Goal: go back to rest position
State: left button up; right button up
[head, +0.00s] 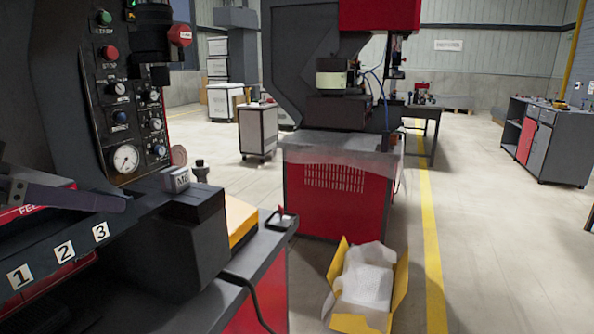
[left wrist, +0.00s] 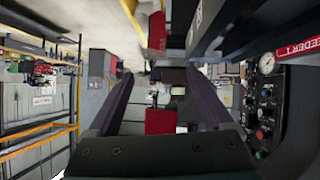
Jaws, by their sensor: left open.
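My left gripper (head: 95,202) reaches in from the left edge of the head view, in front of the near machine (head: 45,110) and above its shelf with the number labels 1, 2 and 3. In the left wrist view my left gripper (left wrist: 158,82) shows its two dark fingers apart, with nothing between them. My right gripper is in neither view.
The near machine's panel has a gauge (head: 125,158) and buttons. A small block (head: 176,181) sits on a dark housing at its front. A yellow box (head: 362,322) with white wrap stands on the floor by a red machine (head: 330,195).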

pick_arm(q)
jog(key=d+f+h, duration=0.1)
jog(key=d, duration=0.4)
jog(key=s+a+f+m+g+y, duration=0.1)
jog(key=s+f+g+y, duration=0.2)
jog(key=s+f, duration=0.6)
jog(key=s+a+f+m+g+y, duration=0.1)
jog(key=s+a+g+y, duration=0.15)
jog(key=s, duration=0.55)
jog(key=s+a+f+g+y, duration=0.1)
jog(key=s+a+f+y, duration=0.2)
jog(key=s, duration=0.4)
jog(key=s+d+n+h, duration=0.1)
jog(key=d+n+h, duration=0.25)
jog(key=d, duration=0.55)
notch_tip(320, 180, up, 41)
jog(key=p, duration=4)
jog(key=shift+a+f+y+p, duration=0.2)
jog(key=shift+a+y+p, duration=0.1)
jog(key=shift+p, duration=0.05)
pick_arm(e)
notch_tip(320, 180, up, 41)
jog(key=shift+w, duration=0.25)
pick_arm(q)
jog(key=shift+g, duration=0.25)
